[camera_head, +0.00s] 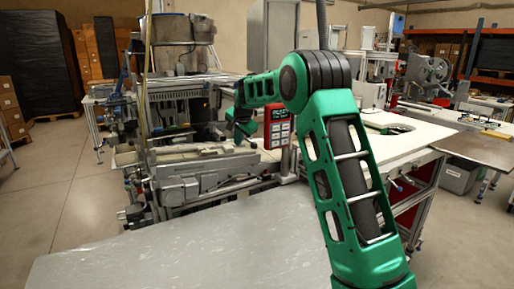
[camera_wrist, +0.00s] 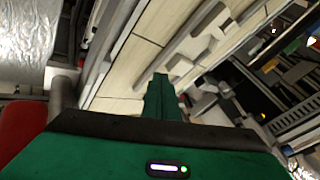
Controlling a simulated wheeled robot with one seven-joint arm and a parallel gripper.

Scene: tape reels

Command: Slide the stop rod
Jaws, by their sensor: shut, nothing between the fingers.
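My green gripper (camera_head: 241,134) hangs over the metal tape machine (camera_head: 205,168) at the left of the bench. In the wrist view the green fingers (camera_wrist: 161,92) are together, with nothing between them. Beyond them are pale panels (camera_wrist: 138,52), a long grey bar (camera_wrist: 190,45) and several small grey blocks on the machine. I cannot tell for certain which part is the stop rod. I cannot tell whether the fingertips touch anything. My gripper's body hides the lower part of the wrist view.
A red control box (camera_head: 278,128) with a display stands just right of my gripper. A white worktop (camera_head: 415,135) lies to the right. A bare grey table (camera_head: 190,240) is in front. A large metal drum (camera_head: 178,28) stands behind the machine.

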